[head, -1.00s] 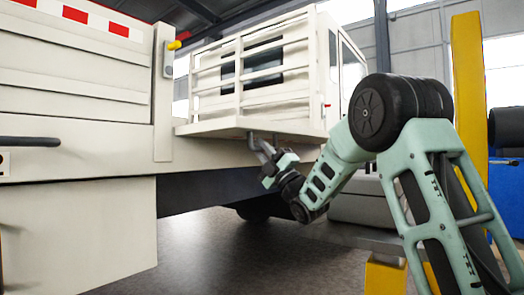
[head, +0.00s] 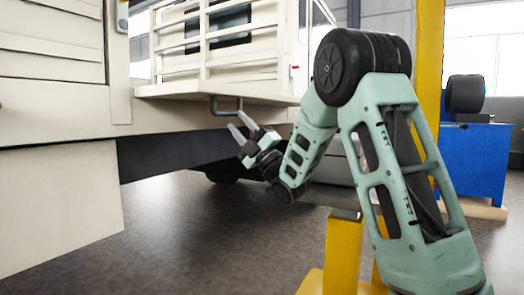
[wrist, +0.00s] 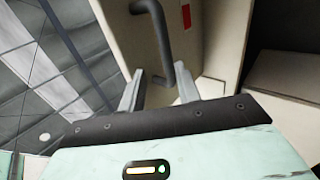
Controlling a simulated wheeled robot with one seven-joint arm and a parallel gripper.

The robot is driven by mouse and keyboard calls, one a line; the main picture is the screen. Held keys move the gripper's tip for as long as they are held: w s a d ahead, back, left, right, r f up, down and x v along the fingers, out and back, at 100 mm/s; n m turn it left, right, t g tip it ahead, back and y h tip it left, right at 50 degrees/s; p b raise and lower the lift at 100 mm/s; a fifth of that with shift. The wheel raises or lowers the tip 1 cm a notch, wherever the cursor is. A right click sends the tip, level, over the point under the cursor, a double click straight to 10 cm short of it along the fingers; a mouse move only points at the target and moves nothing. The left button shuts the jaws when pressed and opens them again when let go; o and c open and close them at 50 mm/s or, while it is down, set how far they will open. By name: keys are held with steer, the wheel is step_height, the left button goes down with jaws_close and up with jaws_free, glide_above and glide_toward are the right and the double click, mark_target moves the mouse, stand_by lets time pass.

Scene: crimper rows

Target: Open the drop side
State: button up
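The truck's pale side shows in the head view. A flat cream panel (head: 190,91), which looks like the drop side, juts out about level below a slatted frame. A grey bar handle (head: 226,111) hangs under this panel. My gripper (head: 241,125) is just below and to the right of the handle, with its two fingers spread. In the wrist view the handle (wrist: 158,38) stands on a cream face with a red mark, and its lower end reaches between the fingertips of my gripper (wrist: 160,88). The fingers are apart; whether either touches the bar I cannot tell.
A slatted cream frame (head: 243,45) stands above the panel. A cream lower skirt (head: 55,205) hangs at the left. A yellow post (head: 429,70), a yellow stand (head: 343,250) and a blue cabinet (head: 475,160) are at the right. The floor (head: 190,240) below the panel is clear.

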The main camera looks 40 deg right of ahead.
steer(key=b+v, duration=0.2)
steer(key=v, duration=0.9)
steer(key=shift+b, duration=0.3)
